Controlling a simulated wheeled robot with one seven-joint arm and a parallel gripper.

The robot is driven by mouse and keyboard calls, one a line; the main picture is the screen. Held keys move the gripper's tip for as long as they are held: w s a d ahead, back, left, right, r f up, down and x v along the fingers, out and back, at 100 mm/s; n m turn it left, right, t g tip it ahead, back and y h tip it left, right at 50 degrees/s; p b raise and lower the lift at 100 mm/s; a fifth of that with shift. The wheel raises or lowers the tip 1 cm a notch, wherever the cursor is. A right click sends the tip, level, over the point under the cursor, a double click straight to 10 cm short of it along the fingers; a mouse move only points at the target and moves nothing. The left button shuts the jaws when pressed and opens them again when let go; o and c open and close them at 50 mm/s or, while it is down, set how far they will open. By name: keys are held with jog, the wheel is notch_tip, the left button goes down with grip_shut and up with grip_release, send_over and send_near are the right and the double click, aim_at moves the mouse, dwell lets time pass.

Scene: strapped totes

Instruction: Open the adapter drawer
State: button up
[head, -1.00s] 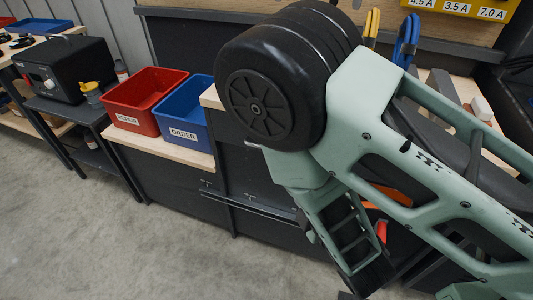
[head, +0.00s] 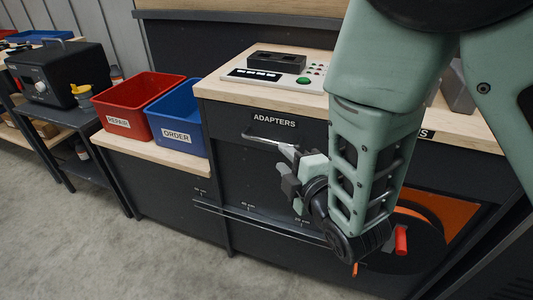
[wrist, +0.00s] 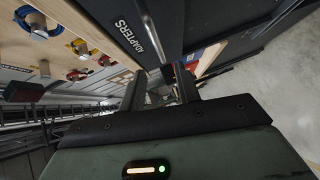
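The adapter drawer (head: 225,120) is the dark front labelled ADAPTERS under the wooden worktop, and it looks closed. Its bar handle (head: 262,138) runs below the label. In the wrist view, the drawer front with its label (wrist: 138,38) is at the top, with the grey handle bar (wrist: 150,28) beside it. My gripper (head: 287,160) is in front of the drawer, by the right end of the handle. In the wrist view its two fingers (wrist: 160,82) stand apart. I cannot tell whether they touch the handle.
A red REPAIR bin (head: 122,123) and a blue ORDER bin (head: 172,133) stand on a lower shelf to the left. A control panel with a green button (head: 303,80) sits on the worktop. The floor in front is clear.

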aim_at(268, 142)
jog(key=b+x, duration=0.2)
jog(key=x, duration=0.8)
jog(key=shift+b, duration=0.3)
grip_shut()
